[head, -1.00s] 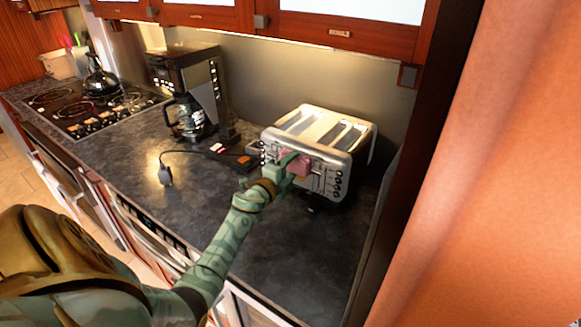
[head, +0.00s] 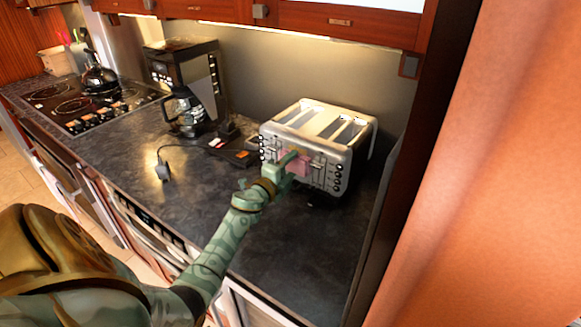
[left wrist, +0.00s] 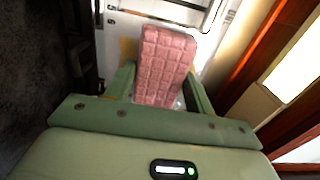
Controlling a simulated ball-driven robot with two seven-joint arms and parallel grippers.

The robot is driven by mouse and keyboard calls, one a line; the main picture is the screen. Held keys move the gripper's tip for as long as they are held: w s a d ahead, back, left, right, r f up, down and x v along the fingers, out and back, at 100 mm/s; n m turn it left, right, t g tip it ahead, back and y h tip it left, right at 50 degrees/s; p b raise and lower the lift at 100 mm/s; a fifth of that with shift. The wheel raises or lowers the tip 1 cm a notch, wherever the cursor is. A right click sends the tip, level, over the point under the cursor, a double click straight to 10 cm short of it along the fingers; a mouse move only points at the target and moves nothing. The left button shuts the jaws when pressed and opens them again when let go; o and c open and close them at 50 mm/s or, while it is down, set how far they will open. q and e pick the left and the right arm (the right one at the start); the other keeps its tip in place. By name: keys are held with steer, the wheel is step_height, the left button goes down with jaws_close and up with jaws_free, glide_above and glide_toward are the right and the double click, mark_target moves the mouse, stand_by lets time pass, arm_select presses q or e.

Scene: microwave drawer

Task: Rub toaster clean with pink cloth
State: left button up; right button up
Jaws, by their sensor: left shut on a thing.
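The silver toaster (head: 325,130) stands on the dark counter near its right end, with slots on top and knobs on its front. The pink cloth (head: 297,163) is at the toaster's front face, and it fills the middle of the left wrist view (left wrist: 163,65) as a folded, quilted pad. My left gripper (head: 288,162) is shut on the pink cloth. The cloth looks close to or against the toaster front, but I cannot tell if it touches. The part of the front behind the cloth and gripper is hidden. My right gripper is not in view.
A coffee maker (head: 188,85) stands left of the toaster. A dark cable and plug (head: 163,172) lie on the counter. A kettle (head: 98,74) is on the stove at far left. Red-brown cabinets hang above, and a panel closes the right side. The counter's front is clear.

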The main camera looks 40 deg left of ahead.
arm_select(q)
steer(key=shift+f, duration=0.55)
steer(key=shift+f+b, duration=0.9)
steer(key=shift+b, duration=0.15)
steer(key=shift+r, duration=0.1)
steer(key=shift+r+p, duration=0.85)
steer(key=shift+p, duration=0.1)
steer(key=shift+r+p, duration=0.75)
steer(key=shift+r, duration=0.1)
